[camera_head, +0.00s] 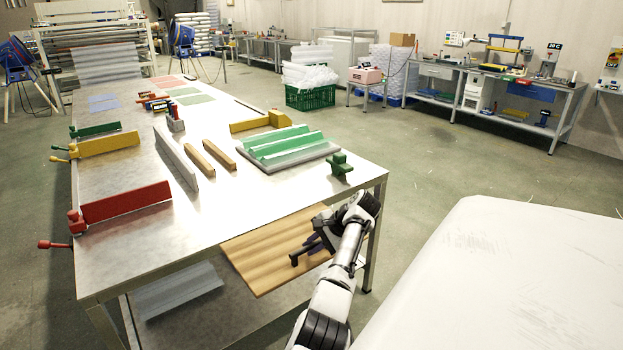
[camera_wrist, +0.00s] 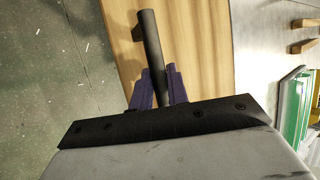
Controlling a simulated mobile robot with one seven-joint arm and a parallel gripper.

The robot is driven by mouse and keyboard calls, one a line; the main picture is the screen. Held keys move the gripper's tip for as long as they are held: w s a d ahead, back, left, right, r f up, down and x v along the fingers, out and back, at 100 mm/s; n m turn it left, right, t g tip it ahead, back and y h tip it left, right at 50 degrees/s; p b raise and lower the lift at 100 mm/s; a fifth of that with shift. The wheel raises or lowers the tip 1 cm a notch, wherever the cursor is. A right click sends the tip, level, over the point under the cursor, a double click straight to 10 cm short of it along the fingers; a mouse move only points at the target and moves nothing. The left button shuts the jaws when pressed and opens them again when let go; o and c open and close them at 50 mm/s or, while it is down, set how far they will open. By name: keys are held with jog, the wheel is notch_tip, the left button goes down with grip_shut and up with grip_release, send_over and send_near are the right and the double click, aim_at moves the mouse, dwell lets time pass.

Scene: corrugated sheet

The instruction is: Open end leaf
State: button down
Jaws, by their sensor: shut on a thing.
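The end leaf (camera_head: 262,262) is a tan wooden panel at the near end of the metal table (camera_head: 225,205), below the level of its top; its exact tilt is hard to tell. It also fills the upper middle of the wrist view (camera_wrist: 205,45). A black bar handle (camera_wrist: 150,38) stands against the leaf's face. My gripper (camera_wrist: 160,78) has its purple fingers shut on this handle. In the head view my gripper (camera_head: 312,246) is in front of the leaf, and my wrist hides part of its right side.
A green corrugated sheet (camera_head: 285,144), a green clamp (camera_head: 341,164) and wooden bars (camera_head: 209,157) lie on the tabletop. A grey sheet (camera_head: 180,290) lies on the lower shelf. A white surface (camera_head: 500,285) fills the lower right. Floor shows open beyond the table.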

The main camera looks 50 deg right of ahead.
jog(key=shift+w+r, duration=0.25)
jog(key=shift+w, duration=0.2)
jog(key=c, duration=1.8)
grip_release()
jog(key=o, duration=0.4)
jog(key=shift+w+f, duration=0.1)
jog(key=shift+f, duration=0.15)
jog(key=shift+o, duration=0.2)
jog(key=shift+s, duration=0.2)
jog(key=shift+s+d+r, duration=0.15)
jog(key=shift+s, duration=0.05)
jog(key=b+v, duration=0.2)
jog(key=v, duration=1.1)
jog(key=shift+r+b, duration=0.2)
jog(key=shift+b, duration=0.2)
